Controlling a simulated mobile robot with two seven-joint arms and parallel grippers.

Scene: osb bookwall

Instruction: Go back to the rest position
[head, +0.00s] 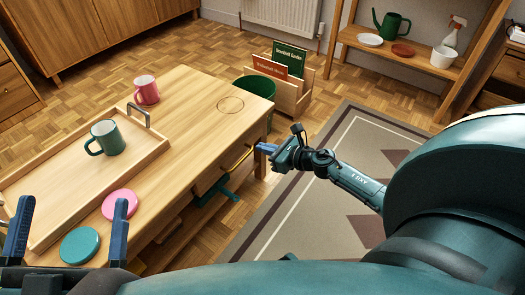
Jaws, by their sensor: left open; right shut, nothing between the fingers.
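My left gripper (74,203) is open at the lower left, its two blue fingers standing apart over the near end of the table, with nothing between them. My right gripper (263,148) is shut and empty. It is beside the table's right side, close to the brass handle (241,158) on the table's side; I cannot tell whether it touches the handle. My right arm reaches in from the right, over the rug.
The wooden table (190,100) bears a tray (60,185) with a green mug (106,138), a pink mug (146,90), a pink disc (119,204) and a teal disc (80,246). A green bin (258,87) and book crate (288,95) stand behind. The rug (310,215) is clear.

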